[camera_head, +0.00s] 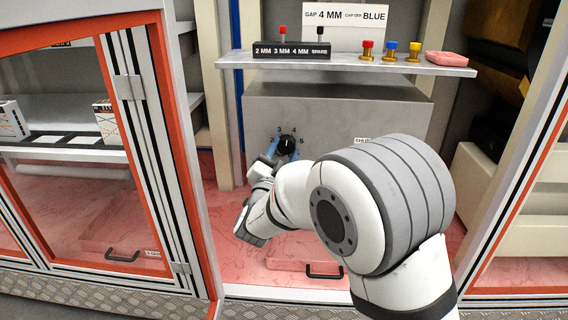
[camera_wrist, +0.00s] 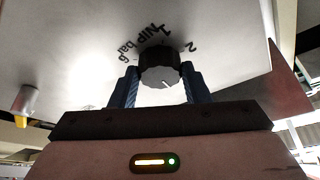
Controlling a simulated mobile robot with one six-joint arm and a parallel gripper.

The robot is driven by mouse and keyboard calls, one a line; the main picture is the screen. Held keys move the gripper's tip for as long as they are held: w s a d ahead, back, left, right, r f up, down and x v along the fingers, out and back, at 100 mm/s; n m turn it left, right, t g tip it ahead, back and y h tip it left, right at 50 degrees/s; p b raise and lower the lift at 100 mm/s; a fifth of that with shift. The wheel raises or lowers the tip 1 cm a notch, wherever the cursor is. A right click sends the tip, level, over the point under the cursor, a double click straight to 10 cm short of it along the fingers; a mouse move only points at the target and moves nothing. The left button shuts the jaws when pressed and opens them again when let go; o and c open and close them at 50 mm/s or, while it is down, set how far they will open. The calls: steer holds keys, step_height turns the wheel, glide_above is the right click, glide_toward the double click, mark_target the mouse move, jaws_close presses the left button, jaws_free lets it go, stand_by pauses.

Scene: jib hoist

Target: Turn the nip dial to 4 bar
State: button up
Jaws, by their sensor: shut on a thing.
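The nip dial (camera_head: 287,143) is a black round knob on the front of the grey box under the shelf. My gripper (camera_head: 283,151) is shut on the dial, a blue finger on either side. In the wrist view the knob (camera_wrist: 160,66) sits between the blue fingers of my gripper (camera_wrist: 161,86). A white line on the knob's face points down and slightly right there. The printed words NIP bar and numbers 1, 2 and 6 show around it. Which number the line meets cannot be told.
An orange-framed glass door (camera_head: 80,140) stands at left. A silver and yellow fitting (camera_wrist: 25,104) is left in the wrist view.

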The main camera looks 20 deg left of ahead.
steer(key=shift+a+m+g+h, duration=0.1)
steer(key=shift+m+g+h, duration=0.35)
steer(key=shift+m, duration=0.75)
steer(key=shift+m+g+h, duration=0.15)
steer(key=shift+m+h, duration=0.5)
steer(key=shift+m, duration=0.55)
steer(key=o, duration=1)
steer(key=shift+r, duration=0.1)
steer(key=shift+c, duration=0.2)
steer(key=p+v, duration=0.2)
steer(key=v, duration=0.6)
steer(key=shift+w+r, duration=0.15)
